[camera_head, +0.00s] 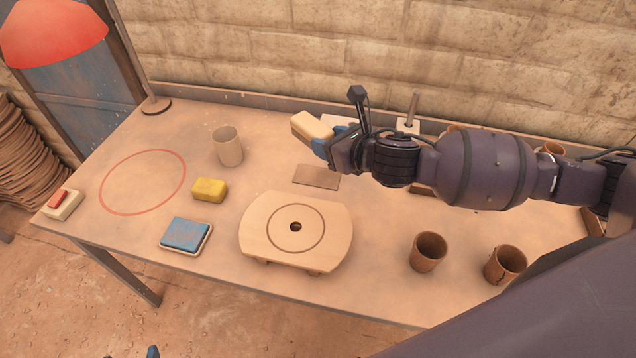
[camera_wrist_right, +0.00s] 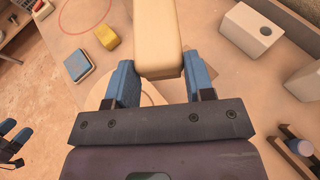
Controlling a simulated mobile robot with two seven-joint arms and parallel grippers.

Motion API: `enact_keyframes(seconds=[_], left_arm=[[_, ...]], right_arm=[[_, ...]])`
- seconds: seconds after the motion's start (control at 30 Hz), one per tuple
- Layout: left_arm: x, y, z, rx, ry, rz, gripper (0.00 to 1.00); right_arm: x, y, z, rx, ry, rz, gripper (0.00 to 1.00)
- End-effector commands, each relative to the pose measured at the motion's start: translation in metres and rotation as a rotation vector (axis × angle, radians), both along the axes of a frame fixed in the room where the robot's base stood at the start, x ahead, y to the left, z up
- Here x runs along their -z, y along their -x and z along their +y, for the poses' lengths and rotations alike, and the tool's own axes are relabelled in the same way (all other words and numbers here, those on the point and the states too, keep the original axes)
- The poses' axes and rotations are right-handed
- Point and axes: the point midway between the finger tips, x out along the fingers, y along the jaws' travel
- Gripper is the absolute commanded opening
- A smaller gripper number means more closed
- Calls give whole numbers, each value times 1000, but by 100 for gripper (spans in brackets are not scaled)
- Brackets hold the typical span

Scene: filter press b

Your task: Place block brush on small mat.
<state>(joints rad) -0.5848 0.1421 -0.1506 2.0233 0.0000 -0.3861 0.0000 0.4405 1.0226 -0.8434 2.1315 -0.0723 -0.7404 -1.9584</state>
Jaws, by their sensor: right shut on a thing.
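The block brush (camera_head: 311,126), a pale cream block, is held in my right gripper (camera_head: 327,145). In the right wrist view, the brush (camera_wrist_right: 157,38) sits between the blue fingers of that gripper (camera_wrist_right: 158,82), clear of the tabletop. The small mat (camera_head: 317,177) is a flat brown rectangle on the table, behind the round wooden board. It shows bare, just below the held brush in the head view. My left gripper (camera_wrist_right: 14,145) is at the left edge of the right wrist view, away from the table objects, its fingers apart and empty.
The round wooden board (camera_head: 295,232) stands in front of the mat. A beige cup (camera_head: 227,146), yellow block (camera_head: 209,190) and blue pad (camera_head: 185,233) are to the left. Brown cups (camera_head: 428,252) stand front right. The red circle (camera_head: 143,182) is empty.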

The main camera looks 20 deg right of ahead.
Motion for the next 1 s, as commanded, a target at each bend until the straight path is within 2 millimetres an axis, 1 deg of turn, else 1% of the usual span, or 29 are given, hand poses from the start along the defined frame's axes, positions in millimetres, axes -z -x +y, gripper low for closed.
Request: enact_keyframes(seconds=[0.03, 0.17, 0.3, 0.4, 0.5, 0.6, 0.67, 0.77, 1.0], left_arm=[[17, 0, -1, 2, 0, 8, 78], [40, 2, -1, 6, -1, 25, 78], [67, 9, -1, 10, -4, 62, 78], [79, 11, -2, 13, -5, 78, 78], [85, 10, -2, 17, -6, 83, 78], [87, 8, -3, 19, -6, 83, 78], [88, 8, -3, 20, -6, 83, 78], [90, 9, -3, 20, -6, 86, 78], [102, 14, -4, 22, -5, 105, 78]], right_arm=[[10, -11, -5, -32, 7, 2, 23], [15, -32, -16, -110, 7, 6, 23], [17, -54, -30, -171, 4, 8, 23], [16, -65, -39, -198, 3, 8, 23], [13, -72, -46, -215, 1, 5, 23], [10, -76, -50, -222, 0, 2, 23], [12, -77, -51, -225, -1, 3, 23], [25, -77, -51, -226, -4, 5, 23], [78, -77, -51, -223, -4, 8, 23]])
